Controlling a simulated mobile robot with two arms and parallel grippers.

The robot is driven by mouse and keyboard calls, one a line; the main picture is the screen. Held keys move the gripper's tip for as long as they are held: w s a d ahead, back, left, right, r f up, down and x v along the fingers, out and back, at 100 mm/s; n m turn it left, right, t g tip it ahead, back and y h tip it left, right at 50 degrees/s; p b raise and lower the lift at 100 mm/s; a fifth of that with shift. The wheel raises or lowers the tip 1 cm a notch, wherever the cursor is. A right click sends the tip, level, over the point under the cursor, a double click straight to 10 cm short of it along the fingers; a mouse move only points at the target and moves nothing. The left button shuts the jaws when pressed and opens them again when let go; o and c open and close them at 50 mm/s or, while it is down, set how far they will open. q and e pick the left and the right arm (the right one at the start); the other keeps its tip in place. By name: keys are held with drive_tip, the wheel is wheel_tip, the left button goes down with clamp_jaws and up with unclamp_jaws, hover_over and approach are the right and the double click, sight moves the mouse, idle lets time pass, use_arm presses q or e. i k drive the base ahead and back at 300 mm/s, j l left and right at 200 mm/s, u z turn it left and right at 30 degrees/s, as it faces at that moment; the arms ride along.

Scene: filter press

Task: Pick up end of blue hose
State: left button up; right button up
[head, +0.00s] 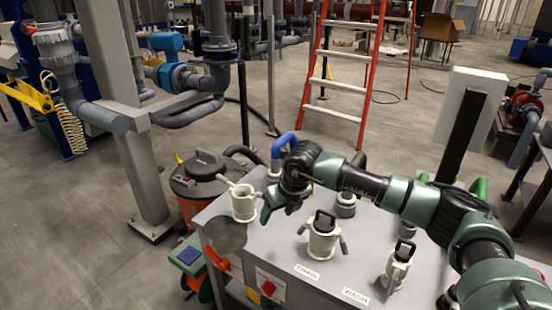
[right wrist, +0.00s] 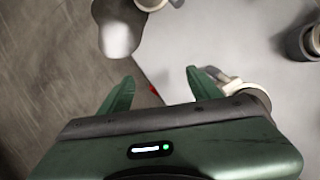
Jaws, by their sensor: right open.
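The blue hose (head: 283,143) shows in the head view as a short bend rising at the back edge of the grey panel. Its lower end goes down to a fitting partly behind my right wrist. My right gripper (head: 270,208) is open and points down over the panel, in front of the hose and apart from it. In the right wrist view my open right gripper (right wrist: 160,88) has nothing between its fingers; the blue hose does not show there. My left gripper is not in view.
The grey panel (head: 262,260) carries a white cup-like fitting (head: 243,203) left of my gripper and capped couplings by the DRAIN (head: 322,243) and WASH (head: 396,268) labels. A green hose (head: 479,188) is at right. A drum-like vacuum (head: 200,178) stands left of the panel.

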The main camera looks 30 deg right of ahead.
sight(275, 171)
drive_tip(key=i+l, duration=0.7)
drive_tip(key=i, duration=0.25)
